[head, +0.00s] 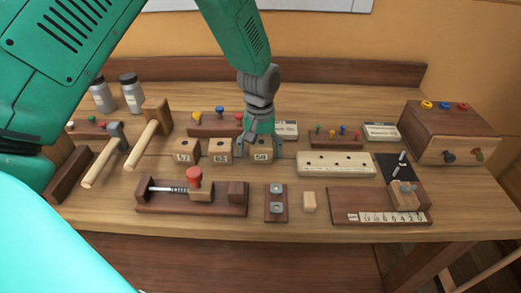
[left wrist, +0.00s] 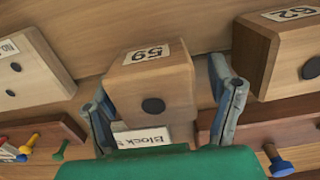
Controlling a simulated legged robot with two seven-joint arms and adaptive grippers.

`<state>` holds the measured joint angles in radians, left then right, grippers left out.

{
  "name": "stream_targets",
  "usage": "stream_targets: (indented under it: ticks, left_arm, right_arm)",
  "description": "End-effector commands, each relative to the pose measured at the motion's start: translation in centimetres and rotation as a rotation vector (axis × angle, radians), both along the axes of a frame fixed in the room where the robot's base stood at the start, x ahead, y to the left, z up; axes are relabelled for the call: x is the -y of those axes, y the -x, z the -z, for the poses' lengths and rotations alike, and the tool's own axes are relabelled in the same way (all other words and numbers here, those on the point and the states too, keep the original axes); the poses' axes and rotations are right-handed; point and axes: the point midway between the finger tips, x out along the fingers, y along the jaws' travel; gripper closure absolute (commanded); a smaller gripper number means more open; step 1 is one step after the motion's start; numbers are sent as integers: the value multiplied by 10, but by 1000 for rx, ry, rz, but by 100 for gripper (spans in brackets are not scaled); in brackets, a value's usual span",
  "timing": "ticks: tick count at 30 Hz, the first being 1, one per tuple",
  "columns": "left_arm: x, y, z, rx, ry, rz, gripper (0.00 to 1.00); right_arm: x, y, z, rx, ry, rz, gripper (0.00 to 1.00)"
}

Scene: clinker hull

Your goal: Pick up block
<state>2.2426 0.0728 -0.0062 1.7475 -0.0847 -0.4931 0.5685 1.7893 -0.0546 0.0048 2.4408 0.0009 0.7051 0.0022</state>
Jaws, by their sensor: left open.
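A wooden block (head: 261,156) with a number label and a dark round spot stands on the bench in the head view. In the left wrist view this block (left wrist: 150,85) reads 59 and sits between the two fingers. My left gripper (head: 260,143) is open, pointing down around the block, a finger on each side. Whether the fingers touch it I cannot tell. A card (left wrist: 146,137) reading Block shows beside it. Two similar numbered blocks stand to its left, the nearer (head: 220,151) and the farther (head: 186,151). My right gripper is not in view.
A clamp-like fixture (head: 190,203) is in front. A pale board (head: 336,164) and a drawer box (head: 450,130) are to the right.

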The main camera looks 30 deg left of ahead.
Motion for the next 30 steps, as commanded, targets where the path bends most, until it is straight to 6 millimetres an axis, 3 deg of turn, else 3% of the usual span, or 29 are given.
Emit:
stream_targets:
  ticks: [7, 12, 23, 30]
  left_arm:
    - [2, 0, 1, 3, -2, 0, 24]
    - [0, 0, 1, 1, 0, 0, 81]
    - [0, -1, -4, 2, 0, 0, 80]
    - [0, -1, -49, 8, -1, 0, 80]
  right_arm:
    - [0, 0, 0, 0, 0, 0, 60]
    - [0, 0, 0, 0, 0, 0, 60]
    - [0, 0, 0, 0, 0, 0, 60]
    - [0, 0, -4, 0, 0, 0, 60]
